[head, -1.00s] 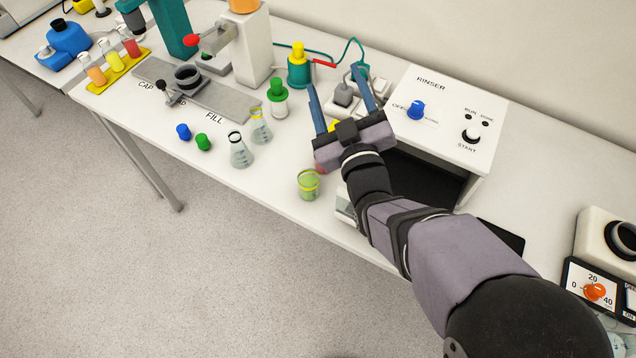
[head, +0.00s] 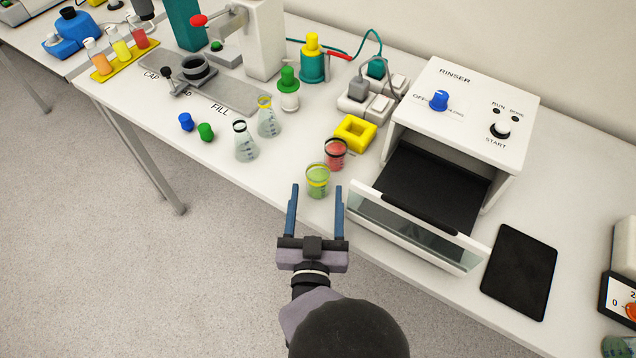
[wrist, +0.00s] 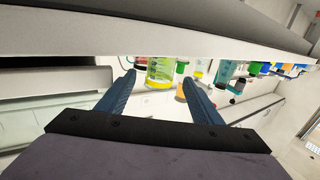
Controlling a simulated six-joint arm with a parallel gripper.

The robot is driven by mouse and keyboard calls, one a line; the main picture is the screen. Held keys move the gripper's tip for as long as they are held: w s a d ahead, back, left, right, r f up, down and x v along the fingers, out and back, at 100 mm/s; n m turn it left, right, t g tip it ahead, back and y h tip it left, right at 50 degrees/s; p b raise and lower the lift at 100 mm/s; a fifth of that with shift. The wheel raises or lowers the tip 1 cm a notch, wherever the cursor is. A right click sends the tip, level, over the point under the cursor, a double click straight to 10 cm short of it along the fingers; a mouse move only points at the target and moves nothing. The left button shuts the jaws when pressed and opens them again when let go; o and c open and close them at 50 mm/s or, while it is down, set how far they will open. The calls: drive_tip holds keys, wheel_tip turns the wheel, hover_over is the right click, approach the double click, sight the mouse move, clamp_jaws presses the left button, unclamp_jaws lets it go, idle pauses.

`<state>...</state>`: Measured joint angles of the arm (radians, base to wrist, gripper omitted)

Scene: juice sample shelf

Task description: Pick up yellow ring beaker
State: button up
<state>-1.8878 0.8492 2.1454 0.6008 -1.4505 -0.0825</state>
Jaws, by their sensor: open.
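The yellow ring beaker (head: 318,181) holds green liquid and has a yellow ring at its rim. It stands upright near the front edge of the table. My gripper (head: 316,190) is open, its two blue fingers pointing toward the beaker from the front, with nothing between them that I can see as held. In the wrist view the yellow ring beaker (wrist: 160,71) appears ahead, between the fingertips of my gripper (wrist: 158,78). A beaker with red liquid and a dark ring (head: 335,154) stands just behind it to the right.
The rinser (head: 468,95) stands to the right with its glass door (head: 415,235) open and low, close to my right finger. A yellow square block (head: 355,133) lies behind the red beaker. Two flasks (head: 246,145) stand to the left. A black pad (head: 520,270) lies at right.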

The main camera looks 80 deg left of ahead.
sight(317, 188)
drive_tip(key=shift+x, duration=2.5)
drive_tip(key=c, duration=1.1)
